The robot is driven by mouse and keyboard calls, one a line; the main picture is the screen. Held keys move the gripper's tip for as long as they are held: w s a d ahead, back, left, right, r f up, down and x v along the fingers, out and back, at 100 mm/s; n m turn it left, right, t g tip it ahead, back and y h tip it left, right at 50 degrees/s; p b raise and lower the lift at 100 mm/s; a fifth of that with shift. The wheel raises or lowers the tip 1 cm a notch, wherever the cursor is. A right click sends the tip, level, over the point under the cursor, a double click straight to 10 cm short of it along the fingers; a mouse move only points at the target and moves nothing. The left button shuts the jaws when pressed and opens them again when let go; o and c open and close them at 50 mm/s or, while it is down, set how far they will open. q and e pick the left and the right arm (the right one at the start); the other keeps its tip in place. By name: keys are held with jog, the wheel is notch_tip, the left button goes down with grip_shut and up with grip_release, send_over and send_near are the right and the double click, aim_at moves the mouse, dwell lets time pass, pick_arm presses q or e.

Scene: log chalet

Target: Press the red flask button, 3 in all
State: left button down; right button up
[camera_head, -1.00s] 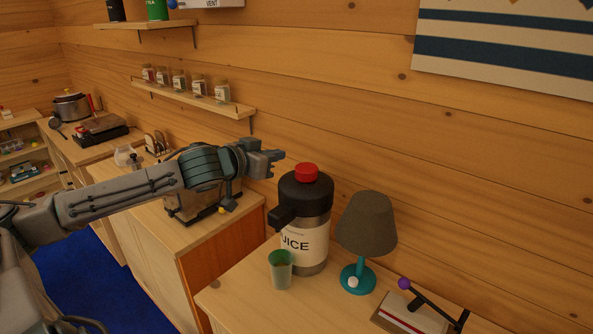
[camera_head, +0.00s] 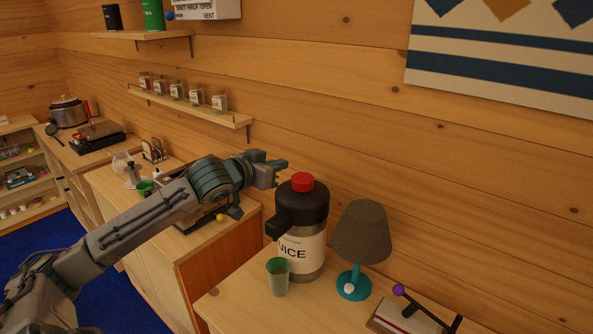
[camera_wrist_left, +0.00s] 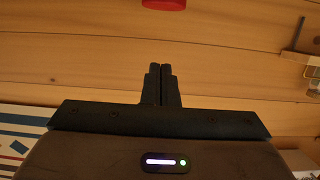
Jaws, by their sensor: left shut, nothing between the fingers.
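The juice flask (camera_head: 298,227) stands upright on the near table, with a black top, a white label and a red button (camera_head: 302,182) on its top. The red button also shows at the top edge of the left wrist view (camera_wrist_left: 163,4). My left gripper (camera_head: 282,166) is shut and empty. In the head view it appears just left of and slightly above the red button, apart from it. Its closed fingers show in the left wrist view (camera_wrist_left: 161,84). A green cup (camera_head: 278,277) stands in front of the flask. My right gripper is not in view.
A lamp (camera_head: 362,232) with a teal base stands right of the flask. A lever with a purple knob (camera_head: 398,290) is at the lower right. The log wall is close behind. A shelf of small jars (camera_head: 197,97) hangs at the left above a lower cabinet.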

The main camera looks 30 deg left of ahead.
aim_at(296, 183)
pick_arm(q)
jog(key=p+x, duration=0.3)
jog(key=x, duration=0.4)
jog(key=shift+r+p, duration=0.15)
jog(key=shift+p, duration=0.25)
jog(key=f+p, duration=0.2)
jog(key=f, duration=0.1)
jog(key=shift+w+f, duration=0.15)
jog(key=shift+w, duration=0.2)
jog(key=shift+s+f, duration=0.15)
jog(key=shift+f, duration=0.45)
notch_tip(296, 183, down, 3)
jog(key=shift+r+b, duration=0.2)
jog(key=shift+b, duration=0.4)
